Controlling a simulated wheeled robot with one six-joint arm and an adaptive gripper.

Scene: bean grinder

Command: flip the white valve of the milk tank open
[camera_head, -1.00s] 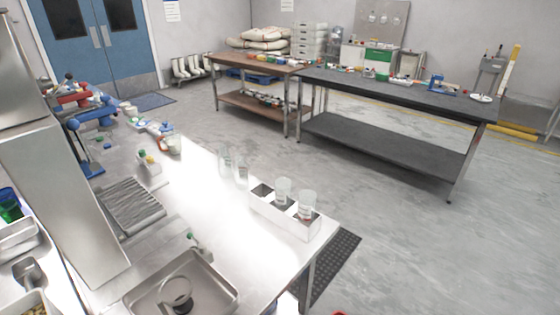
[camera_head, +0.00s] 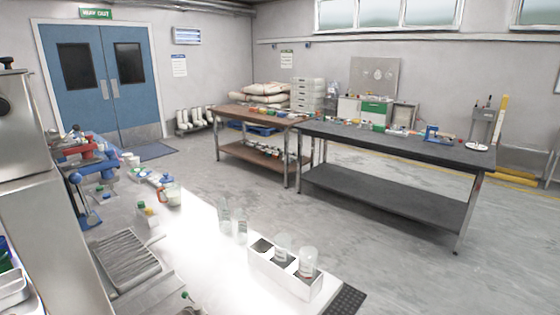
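I cannot make out a white valve in this view. A tall steel housing (camera_head: 22,130) stands at the left edge, cut off by the frame; I cannot tell whether it is the milk tank. My gripper is not in view.
The steel counter (camera_head: 205,265) holds a white holder with glasses (camera_head: 285,278), a ribbed tray (camera_head: 125,257), an orange-handled jug (camera_head: 170,192) and red and blue devices (camera_head: 88,160). Beyond open floor (camera_head: 380,255) stand a dark table (camera_head: 400,143) and a brown table (camera_head: 250,116). Blue doors (camera_head: 103,80) are behind.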

